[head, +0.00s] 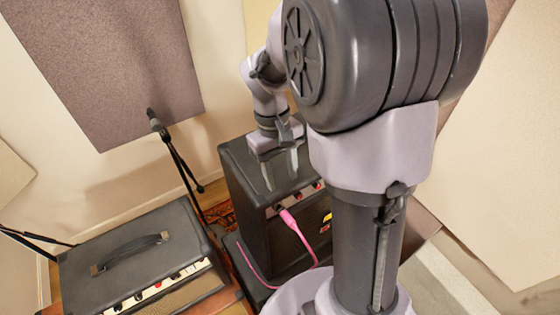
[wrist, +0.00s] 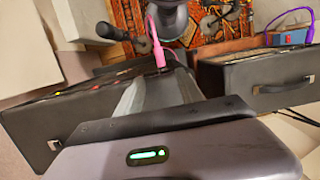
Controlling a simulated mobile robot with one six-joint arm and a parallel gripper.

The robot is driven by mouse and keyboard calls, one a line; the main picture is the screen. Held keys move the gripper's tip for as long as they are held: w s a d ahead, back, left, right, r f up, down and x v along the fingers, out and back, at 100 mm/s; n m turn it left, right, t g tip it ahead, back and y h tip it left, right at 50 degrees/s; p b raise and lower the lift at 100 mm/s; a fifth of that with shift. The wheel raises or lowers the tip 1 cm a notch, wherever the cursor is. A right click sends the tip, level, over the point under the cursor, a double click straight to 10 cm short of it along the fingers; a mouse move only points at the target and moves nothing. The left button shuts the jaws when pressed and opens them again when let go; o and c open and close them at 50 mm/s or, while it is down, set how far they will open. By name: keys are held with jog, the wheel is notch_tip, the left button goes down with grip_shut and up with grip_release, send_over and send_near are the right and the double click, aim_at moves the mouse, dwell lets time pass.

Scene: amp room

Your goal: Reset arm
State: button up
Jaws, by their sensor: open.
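My arm reaches over a black amp (head: 249,196) in the middle of the head view. My gripper (head: 281,178) points down just above or in front of the amp's top, its two fingers apart with nothing seen between them. A pink cable (head: 306,240) runs from a pink plug at the amp's front panel and loops down its front. The pink plug (wrist: 158,50) also shows in the wrist view, beyond the grey fingers. Whether the fingers touch the amp is unclear.
A second black amp (head: 135,250) with a top handle stands at lower left. A microphone (head: 155,122) on a black stand rises behind it. A patterned rug (wrist: 116,20), a blue box (wrist: 284,37) and a purple cable (wrist: 272,22) show in the wrist view. Walls carry acoustic panels (head: 110,65).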

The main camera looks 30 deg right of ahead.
jog(key=s+a+f+m+t+b, duration=0.1)
jog(key=s+a+f+t+b, duration=0.1)
jog(key=f+b, duration=0.4)
jog(key=s+a+f+m+t+y+b, duration=0.1)
jog(key=s+a+f+b, duration=0.4)
jog(key=b, duration=1)
jog(key=s+a+f+m+t+y+b, duration=0.1)
jog(key=s+a+f+m+t+b, duration=0.1)
jog(key=a+f+t+b, duration=0.3)
jog(key=shift+s+a+f+m+b, duration=0.35)
jog(key=shift+s+f+b, duration=0.85)
jog(key=shift+b, duration=1.65)
jog(key=shift+w+f, duration=0.35)
